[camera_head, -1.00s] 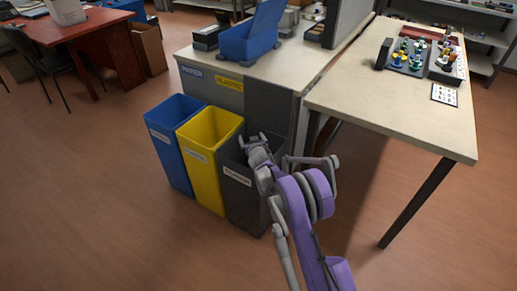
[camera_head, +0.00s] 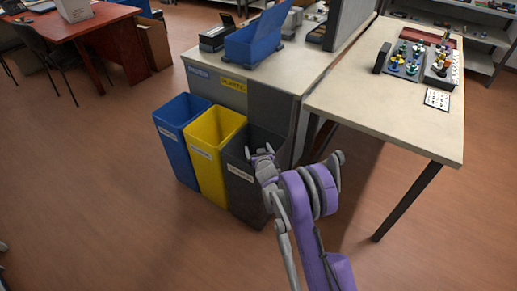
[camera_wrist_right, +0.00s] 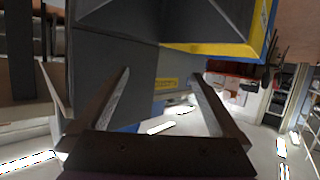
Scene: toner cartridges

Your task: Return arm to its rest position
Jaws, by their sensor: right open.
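My right gripper (camera_head: 263,153) is at the top of the dark grey bin (camera_head: 246,198), close to its rim, in the head view. In the right wrist view the two fingers of the right gripper (camera_wrist_right: 162,85) are spread apart with nothing between them. My purple right arm (camera_head: 312,215) reaches up from the lower right of the head view. Past the fingers, the wrist view shows dark grey surfaces and part of the yellow bin (camera_wrist_right: 235,48). The inside of the grey bin is mostly hidden. My left gripper does not show in either view.
The yellow bin (camera_head: 206,160) and blue bin (camera_head: 176,145) stand left of the grey one. A light-topped table (camera_head: 400,125) with small coloured parts is at right. A counter (camera_head: 290,75) with a blue tray (camera_head: 254,46) stands behind.

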